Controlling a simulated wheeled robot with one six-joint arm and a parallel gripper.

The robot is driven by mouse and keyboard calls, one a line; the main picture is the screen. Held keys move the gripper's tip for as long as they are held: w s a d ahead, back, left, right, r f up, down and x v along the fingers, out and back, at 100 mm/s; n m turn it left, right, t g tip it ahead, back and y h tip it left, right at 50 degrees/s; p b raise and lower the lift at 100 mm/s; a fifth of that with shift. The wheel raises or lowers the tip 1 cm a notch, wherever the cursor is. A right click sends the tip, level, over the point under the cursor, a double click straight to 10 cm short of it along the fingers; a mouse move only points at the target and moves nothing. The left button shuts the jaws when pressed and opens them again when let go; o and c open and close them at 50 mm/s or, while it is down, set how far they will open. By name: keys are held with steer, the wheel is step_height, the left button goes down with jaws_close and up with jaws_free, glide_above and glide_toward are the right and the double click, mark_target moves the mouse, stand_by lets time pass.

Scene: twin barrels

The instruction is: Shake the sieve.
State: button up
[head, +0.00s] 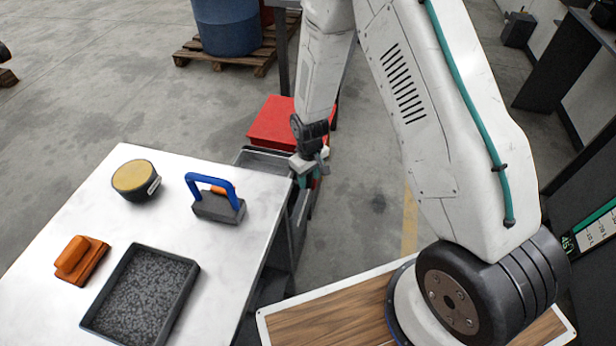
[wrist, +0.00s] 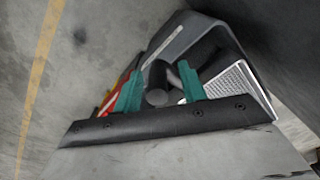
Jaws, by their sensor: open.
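In the wrist view, a pale fine-mesh panel (wrist: 238,88), which looks like the sieve, shows in a grey frame at the right. A dark rounded bar like a handle (wrist: 158,84) lies between the teal fingers of my gripper (wrist: 160,92). My gripper is open around or just above this bar; I cannot tell whether a finger touches it. In the head view my gripper (head: 309,171) points down just past the right edge of the white table. The sieve cannot be made out there; my arm and the table edge hide that spot.
The white table (head: 60,215) holds a round dark tin (head: 136,179), a blue-handled block (head: 218,201), an orange block tool (head: 80,258) and a gravel-filled black tray (head: 192,283). A red box (head: 272,122) stands behind. A blue barrel (head: 226,25) stands on a pallet.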

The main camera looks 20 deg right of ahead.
step_height(320, 180, up, 8)
steer(key=shift+f, duration=0.2)
stand_by(0.5)
steer(key=shift+s, duration=0.25)
steer(key=s+d+r+m, duration=0.2)
steer(key=s+d+r, duration=0.1)
steer(key=s+r, duration=1.1)
steer(key=s+d+r+m+t, duration=0.1)
steer(key=s+d+r+m, duration=0.1)
steer(key=s+r, duration=1.2)
steer(key=shift+d+r+m, duration=0.3)
steer(key=shift+d+r, duration=0.4)
steer(key=shift+r, duration=2.4)
steer(key=shift+s, duration=0.1)
